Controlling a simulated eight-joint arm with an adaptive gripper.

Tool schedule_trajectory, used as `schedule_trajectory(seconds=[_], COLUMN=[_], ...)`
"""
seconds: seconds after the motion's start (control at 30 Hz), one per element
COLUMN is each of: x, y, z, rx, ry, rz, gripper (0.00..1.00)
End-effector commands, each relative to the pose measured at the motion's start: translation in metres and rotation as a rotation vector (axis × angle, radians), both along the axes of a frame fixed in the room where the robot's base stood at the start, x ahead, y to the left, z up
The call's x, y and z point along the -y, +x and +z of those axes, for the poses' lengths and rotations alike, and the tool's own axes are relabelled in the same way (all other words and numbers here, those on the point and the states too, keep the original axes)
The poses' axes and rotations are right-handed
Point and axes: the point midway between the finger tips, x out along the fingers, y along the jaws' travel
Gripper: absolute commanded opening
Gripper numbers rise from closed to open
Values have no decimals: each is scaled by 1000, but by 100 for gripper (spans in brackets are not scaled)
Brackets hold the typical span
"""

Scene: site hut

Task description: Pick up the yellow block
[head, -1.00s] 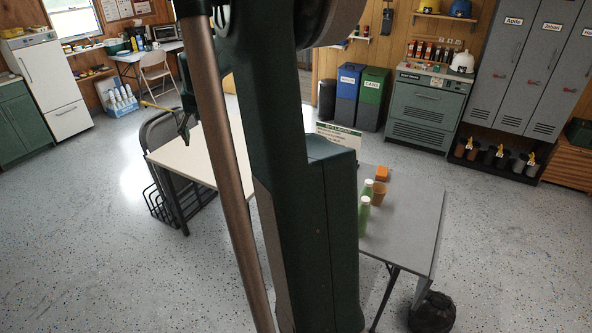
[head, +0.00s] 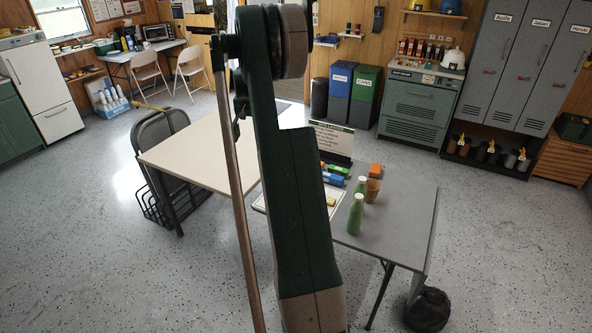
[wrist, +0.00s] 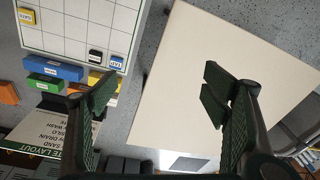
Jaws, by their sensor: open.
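In the wrist view, a small yellow block (wrist: 28,15) with a dark label sits on the white grid board (wrist: 58,42). Another yellow block (wrist: 107,80) lies beside the board, partly hidden by my left finger. In the head view, a small yellow block (head: 331,202) shows on the board at the edge of my arm. My gripper (wrist: 158,95) is open and empty, its fingers wide apart above the tables. The yellow block beside the board is close to the left finger in the picture; I cannot tell the height between them. My arm hides the gripper in the head view.
Near the board lie a blue block (wrist: 56,70), a green block (wrist: 45,82) and an orange block (head: 375,170). Green bottles (head: 356,214) and a brown cup (head: 372,190) stand on the grey table (head: 400,225). A layout sign (head: 338,140) stands behind. The cream table (head: 190,155) looks bare.

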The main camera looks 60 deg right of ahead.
Motion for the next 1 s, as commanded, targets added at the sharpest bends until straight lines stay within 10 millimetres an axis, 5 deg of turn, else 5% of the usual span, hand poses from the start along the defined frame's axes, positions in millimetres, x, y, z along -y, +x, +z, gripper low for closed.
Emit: schedule_trajectory(seconds=[0.6,1.0], x=[152,198], y=[-82,-123], z=[-124,-175], rx=[-49,-67], ry=[74,104], rz=[-226,-311], gripper=[74,74])
